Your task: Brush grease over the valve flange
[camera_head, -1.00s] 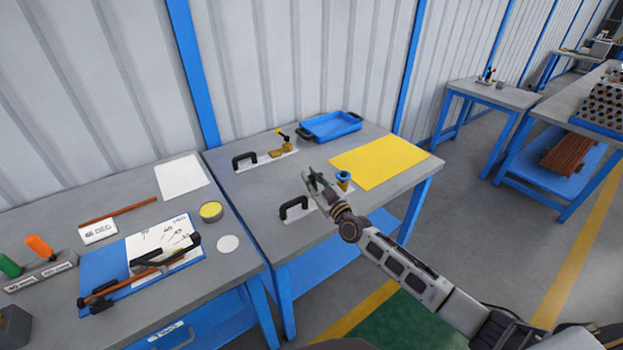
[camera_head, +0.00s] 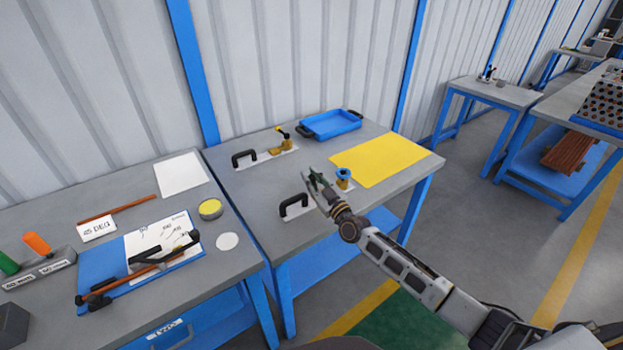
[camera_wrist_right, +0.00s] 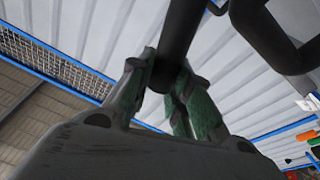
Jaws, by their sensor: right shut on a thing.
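A brass valve with a blue round flange (camera_head: 343,175) stands on a white plate near the yellow sheet. A black arched handle (camera_head: 293,205) is at the plate's left end. My right gripper (camera_head: 312,183) is between handle and valve, hiding the plate's middle. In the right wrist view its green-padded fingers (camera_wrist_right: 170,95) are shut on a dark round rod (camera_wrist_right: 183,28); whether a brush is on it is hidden. A black curved bar (camera_wrist_right: 262,35) shows beside the rod. An open tin with yellow contents (camera_head: 210,208) is on the left table. My left gripper is not in view.
A second plate with a black handle (camera_head: 244,158) and brass fitting (camera_head: 283,144) lies behind. A blue tray (camera_head: 331,124) and yellow sheet (camera_head: 380,160) occupy the table's right side. The left table holds a blue clipboard (camera_head: 98,267), a white disc (camera_head: 227,241) and tools.

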